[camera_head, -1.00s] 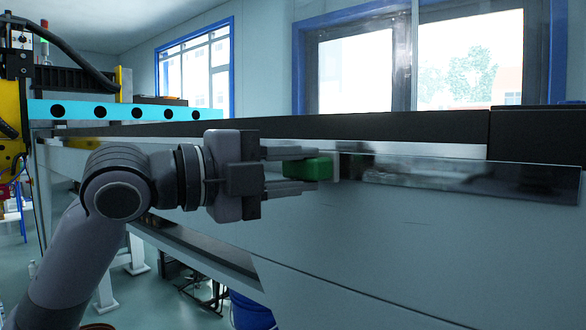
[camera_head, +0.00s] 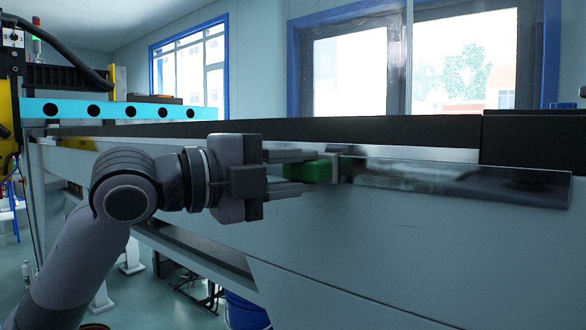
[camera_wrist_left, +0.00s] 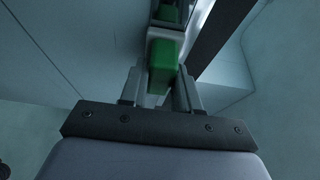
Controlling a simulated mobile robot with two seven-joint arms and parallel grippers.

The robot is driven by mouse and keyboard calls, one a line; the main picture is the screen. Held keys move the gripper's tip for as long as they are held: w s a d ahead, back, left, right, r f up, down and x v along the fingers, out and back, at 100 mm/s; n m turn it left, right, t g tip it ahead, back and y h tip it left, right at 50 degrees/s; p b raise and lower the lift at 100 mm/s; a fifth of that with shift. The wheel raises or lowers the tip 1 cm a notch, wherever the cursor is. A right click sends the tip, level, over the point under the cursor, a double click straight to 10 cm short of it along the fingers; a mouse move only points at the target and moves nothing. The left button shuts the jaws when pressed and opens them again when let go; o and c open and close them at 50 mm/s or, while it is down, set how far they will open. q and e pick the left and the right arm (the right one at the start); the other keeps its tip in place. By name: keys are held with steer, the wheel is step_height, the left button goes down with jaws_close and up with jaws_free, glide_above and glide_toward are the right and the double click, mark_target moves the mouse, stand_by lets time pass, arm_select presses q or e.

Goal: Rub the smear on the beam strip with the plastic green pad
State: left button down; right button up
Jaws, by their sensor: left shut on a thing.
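My left gripper (camera_head: 308,171) is shut on the green pad (camera_head: 318,170), a green block with a pale grey face on its right side. In the left wrist view the pad (camera_wrist_left: 164,66) sits between the fingers. The beam strip (camera_head: 500,185) is a dark, shiny band along the beam's side, right of the gripper. The pad's pale face is at the strip's left end; I cannot tell whether it touches. A dull, cloudy smear (camera_head: 400,178) shows on the strip's left part, right of the pad. My right gripper is not in view.
The long pale beam (camera_head: 400,250) fills the right side, with a dark ledge (camera_head: 390,130) above the strip. A cyan bar with round holes (camera_head: 120,110) stands at back left. A blue bucket (camera_head: 245,311) is on the floor below.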

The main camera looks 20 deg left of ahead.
arm_select(q)
steer(key=shift+d, duration=0.1)
